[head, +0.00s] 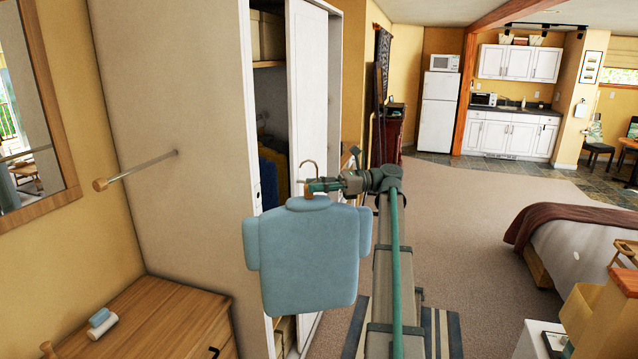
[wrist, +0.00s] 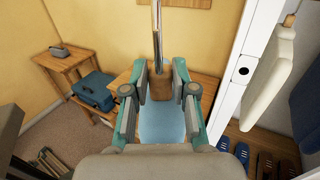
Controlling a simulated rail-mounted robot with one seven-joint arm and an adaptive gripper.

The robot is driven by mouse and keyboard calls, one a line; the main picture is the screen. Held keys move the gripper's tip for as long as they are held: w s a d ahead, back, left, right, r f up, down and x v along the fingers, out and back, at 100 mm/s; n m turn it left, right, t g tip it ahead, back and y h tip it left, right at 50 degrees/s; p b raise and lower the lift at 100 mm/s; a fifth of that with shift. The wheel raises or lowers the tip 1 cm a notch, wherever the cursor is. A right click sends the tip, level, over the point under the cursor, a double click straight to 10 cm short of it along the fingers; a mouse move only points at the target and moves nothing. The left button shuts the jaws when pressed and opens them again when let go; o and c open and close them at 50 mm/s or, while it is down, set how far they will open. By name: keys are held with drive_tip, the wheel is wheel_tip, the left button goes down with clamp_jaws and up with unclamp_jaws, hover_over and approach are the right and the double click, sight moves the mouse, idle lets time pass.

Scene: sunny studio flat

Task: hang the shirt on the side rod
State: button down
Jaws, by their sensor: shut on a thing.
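The light blue shirt (head: 308,255) hangs upright on a hanger whose curved metal hook (head: 309,165) stands above its collar. My gripper (head: 322,186) is shut on the hanger just below the hook, at the top of the shirt. In the wrist view, the brown hanger neck (wrist: 160,86) lies between the fingers, with the blue shirt (wrist: 165,122) below. The side rod (head: 142,168) juts left from the wardrobe's side panel and ends in a wooden knob (head: 100,184). The shirt is right of the rod and apart from it, in front of the wardrobe's open front.
The pale wardrobe panel (head: 185,110) stands between rod and shirt. A wooden dresser (head: 150,318) with a small blue-and-white object is below the rod; a mirror (head: 30,110) hangs at left. Shoes (wrist: 265,162) lie inside the wardrobe.

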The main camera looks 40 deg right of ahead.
drive_tip(key=shift+s+a, duration=2.25)
drive_tip(key=shift+a, duration=0.85)
drive_tip(key=shift+w+a+m+t+h, duration=0.7)
drive_tip(key=shift+w+a, duration=0.75)
drive_tip(key=shift+w, duration=0.4)
drive_tip(key=shift+w+a+m+t+h, duration=0.45)
drive_tip(key=shift+w+a+t, duration=0.4)
drive_tip(key=shift+w+a, duration=0.85)
drive_tip(key=shift+w+a+m+t+h, duration=0.6)
drive_tip(key=shift+w+a, duration=0.6)
drive_tip(key=shift+w, duration=0.85)
drive_tip(key=w+a+m+t+h, duration=0.2)
drive_tip(key=w+a, duration=0.7)
drive_tip(key=w, duration=0.3)
drive_tip(key=shift+w+a+t, duration=0.15)
drive_tip(key=shift+a+t, duration=0.1)
drive_tip(key=shift+t, duration=0.1)
